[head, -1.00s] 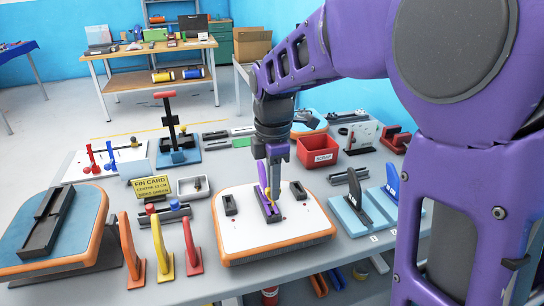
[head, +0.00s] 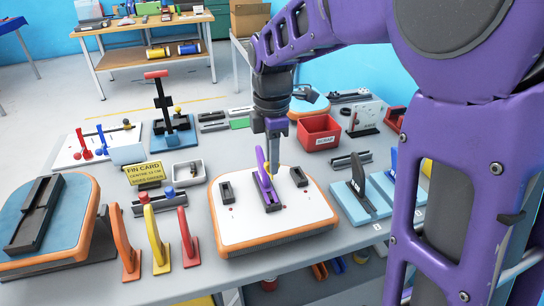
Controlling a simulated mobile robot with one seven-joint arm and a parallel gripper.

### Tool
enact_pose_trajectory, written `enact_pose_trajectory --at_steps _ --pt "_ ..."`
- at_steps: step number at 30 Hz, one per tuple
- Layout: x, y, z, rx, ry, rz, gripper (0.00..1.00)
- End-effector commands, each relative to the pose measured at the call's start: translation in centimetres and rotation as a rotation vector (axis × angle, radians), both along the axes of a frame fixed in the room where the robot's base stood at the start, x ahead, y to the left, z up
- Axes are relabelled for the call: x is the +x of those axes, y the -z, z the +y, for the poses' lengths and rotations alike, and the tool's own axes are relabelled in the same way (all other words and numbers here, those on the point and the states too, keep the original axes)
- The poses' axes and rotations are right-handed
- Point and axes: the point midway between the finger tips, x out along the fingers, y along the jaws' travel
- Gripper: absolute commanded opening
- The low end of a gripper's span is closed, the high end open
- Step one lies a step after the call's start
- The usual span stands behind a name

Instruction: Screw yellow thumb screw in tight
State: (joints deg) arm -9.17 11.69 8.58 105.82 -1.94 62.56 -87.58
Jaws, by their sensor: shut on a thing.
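The white board with an orange rim (head: 225,240) lies on the table. A dark fin box (head: 271,205) is at its middle, with a purple fin (head: 262,172) standing upright in it. My gripper (head: 273,167) points straight down just right of the fin. It is shut on what looks like the yellow thumb screw (head: 267,166), a small yellow spot between the fingers and the fin. Most of the screw is hidden, so its seating cannot be seen.
Orange, yellow and red fins (head: 157,238) stand along the front left. Two smaller dark boxes (head: 226,191) flank the middle one. A red scrap bin (head: 318,133) is behind right, and a blue base with dark and blue fins (head: 350,208) is at right. A yellow fin card (head: 143,174) stands at left.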

Motion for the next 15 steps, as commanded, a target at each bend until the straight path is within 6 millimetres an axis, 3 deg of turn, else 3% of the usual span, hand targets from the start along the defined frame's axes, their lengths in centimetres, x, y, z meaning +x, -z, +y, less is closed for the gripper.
enact_pose_trajectory --at_steps 15 --pt "0.0 5.0 0.0 -0.001 0.000 0.003 0.00"
